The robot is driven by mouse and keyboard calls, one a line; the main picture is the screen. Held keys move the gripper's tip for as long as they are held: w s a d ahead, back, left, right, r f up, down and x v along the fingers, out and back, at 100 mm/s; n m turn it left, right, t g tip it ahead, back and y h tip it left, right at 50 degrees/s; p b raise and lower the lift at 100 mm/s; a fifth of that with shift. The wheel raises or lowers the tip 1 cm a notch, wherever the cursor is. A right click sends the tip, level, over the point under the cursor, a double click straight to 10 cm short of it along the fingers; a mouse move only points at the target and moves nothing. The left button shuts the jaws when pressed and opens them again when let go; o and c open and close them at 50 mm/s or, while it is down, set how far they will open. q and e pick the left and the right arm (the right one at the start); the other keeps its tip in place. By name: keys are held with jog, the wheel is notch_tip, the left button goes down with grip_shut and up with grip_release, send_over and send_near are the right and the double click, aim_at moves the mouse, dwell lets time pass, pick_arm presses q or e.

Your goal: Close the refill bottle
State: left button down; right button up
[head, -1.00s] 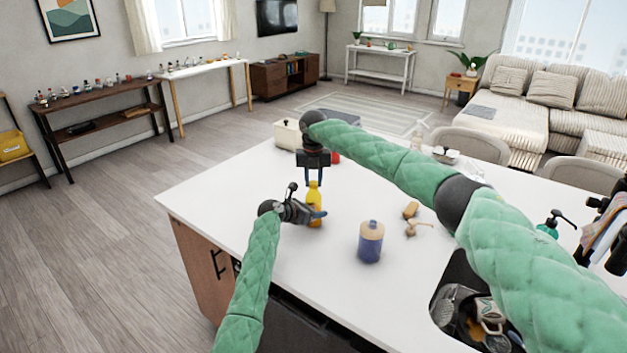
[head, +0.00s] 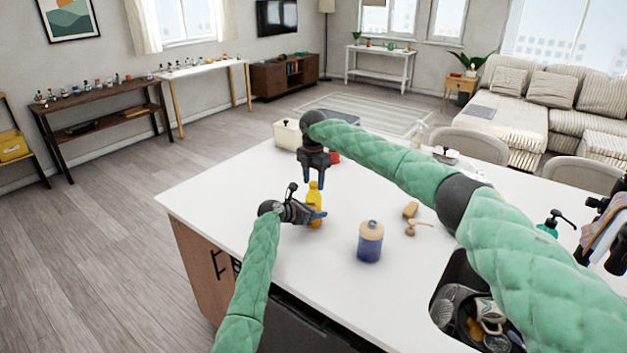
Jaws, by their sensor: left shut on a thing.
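The yellow bottle (head: 314,205), which looks like the refill bottle, stands upright on the white island counter. My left gripper (head: 316,216) is shut on its lower body from the left and hides part of it. My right gripper (head: 314,181) points down from above, its two fingers apart around the bottle's top. The fingertips are near the cap area, and whether they touch it is too small to tell.
A blue jar with a beige top (head: 370,242) stands right of the bottle. Small tan wooden items (head: 411,210) lie beyond it. The sink (head: 462,300) holds dishes at the lower right. A cream box (head: 287,134) stands at the far counter edge. The counter's left part is clear.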

jog(key=shift+r, duration=2.25)
jog(key=shift+c, duration=0.4)
